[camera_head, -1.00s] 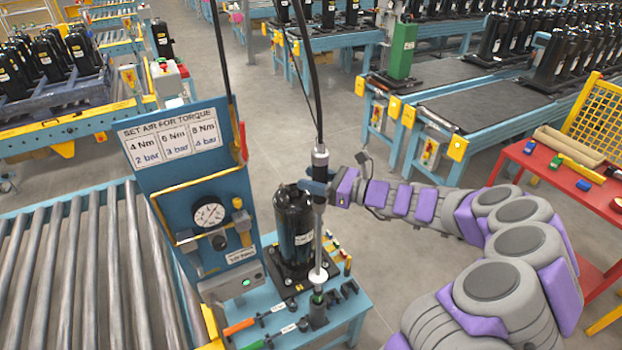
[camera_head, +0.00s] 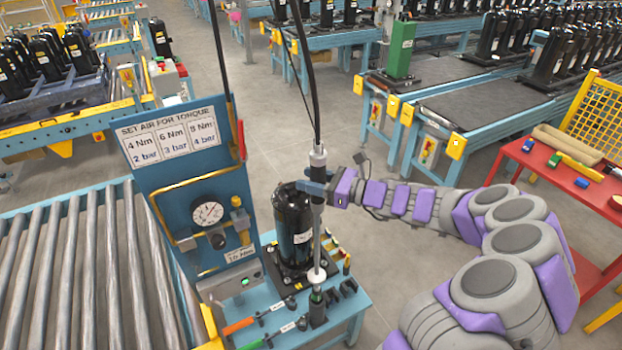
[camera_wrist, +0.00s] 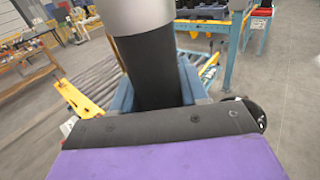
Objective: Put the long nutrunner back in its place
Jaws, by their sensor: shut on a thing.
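The long nutrunner (camera_head: 317,215) is a slim upright tool with a silver top, a dark grip and a long thin shaft with a white collar low down. A dark hose runs up from its top. My gripper (camera_head: 322,188) is shut around its dark grip, which also shows in the wrist view (camera_wrist: 150,75). The shaft's lower end meets a dark holder (camera_head: 318,310) at the front of the small blue bench (camera_head: 345,308). I cannot tell how deep the tip sits in it.
A black compressor (camera_head: 293,225) stands on the bench just behind and left of the tool. A blue torque panel (camera_head: 190,180) with a gauge rises at left, beside a roller conveyor (camera_head: 70,270). Orange- and green-handled tools (camera_head: 250,322) lie at the bench front. A red table (camera_head: 555,185) is at right.

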